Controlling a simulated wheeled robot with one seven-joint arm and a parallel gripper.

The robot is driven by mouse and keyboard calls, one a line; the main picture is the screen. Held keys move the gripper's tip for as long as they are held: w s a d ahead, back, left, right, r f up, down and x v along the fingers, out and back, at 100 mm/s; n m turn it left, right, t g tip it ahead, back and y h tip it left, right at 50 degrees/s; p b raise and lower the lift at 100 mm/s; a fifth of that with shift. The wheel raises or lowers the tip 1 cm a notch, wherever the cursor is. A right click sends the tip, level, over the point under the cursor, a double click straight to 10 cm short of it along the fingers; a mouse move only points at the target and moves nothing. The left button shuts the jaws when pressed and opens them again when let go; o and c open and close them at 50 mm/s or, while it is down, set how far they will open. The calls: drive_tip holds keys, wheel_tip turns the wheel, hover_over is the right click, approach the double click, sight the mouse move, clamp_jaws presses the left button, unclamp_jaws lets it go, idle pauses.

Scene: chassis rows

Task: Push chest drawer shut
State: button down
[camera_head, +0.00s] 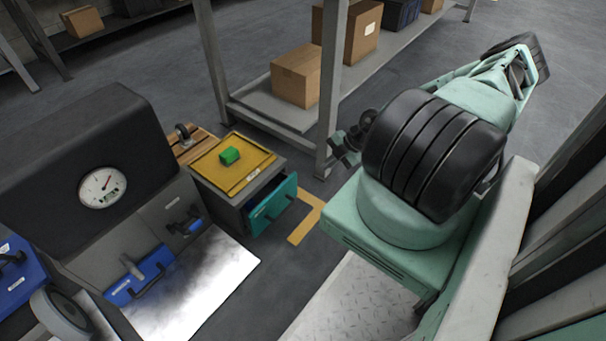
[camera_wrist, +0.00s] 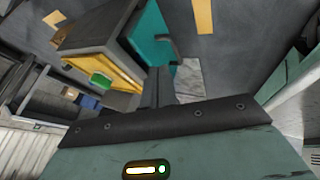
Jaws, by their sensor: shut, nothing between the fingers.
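The chest (camera_head: 240,185) is a small grey cabinet with a yellow top, standing left of centre in the head view. Its teal drawer (camera_head: 272,207) is pulled out toward the right, with a dark handle on its front. In the wrist view the chest (camera_wrist: 95,42) is tilted at upper left, and the drawer's teal face (camera_wrist: 150,38) shows near the top centre. My gripper (camera_wrist: 160,74) is shut and empty, its fingers pointing toward the drawer. In the head view my gripper (camera_head: 342,150) is up and right of the drawer, apart from it in the picture, partly hidden by my arm.
A green block (camera_head: 229,155) lies on the chest's top. A grey shelf rack (camera_head: 270,112) with cardboard boxes stands behind, its post close to my gripper. A dark machine with a gauge (camera_head: 103,187) stands left. Floor with a yellow marking (camera_head: 305,222) is clear before the drawer.

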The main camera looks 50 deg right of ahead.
drive_tip(key=b, duration=0.5)
approach(291, 182)
wheel_tip(291, 182, down, 4)
drive_tip(key=s+a, duration=0.2)
drive_tip(key=shift+w+b, duration=1.1)
drive_tip(key=shift+w, duration=0.95)
drive_tip(key=shift+w, duration=0.1)
drive_tip(key=shift+w+p, duration=0.7)
drive_tip(key=shift+w, duration=1.45)
drive_tip(key=shift+r, duration=0.1)
